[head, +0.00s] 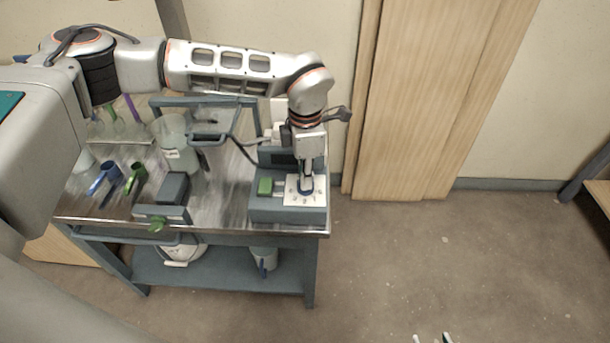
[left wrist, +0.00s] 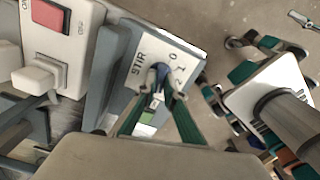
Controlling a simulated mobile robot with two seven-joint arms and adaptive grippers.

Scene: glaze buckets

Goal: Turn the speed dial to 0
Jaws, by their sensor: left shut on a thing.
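The speed dial (head: 305,187) is a small blue knob on a white plate on top of a grey control box (head: 288,214), at the bench's right front corner. In the left wrist view the dial (left wrist: 157,73) sits beside the word STIR and the numbers 0, 1 and 2. My left gripper (head: 305,182) points down over the plate and is shut on the dial; its green-lined fingers (left wrist: 158,90) lie on either side of it. The fingers partly cover the knob, and I cannot tell which number it points to. Two fingertips of my right gripper (head: 431,338) show apart at the bottom edge.
A green button (head: 265,186) is close left of the plate. A clear bucket (head: 177,147), blue scoop (head: 103,178) and green scoop (head: 135,177) stand or lie left on the bench. A red switch (left wrist: 49,14) shows in the left wrist view. Floor to the right is clear.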

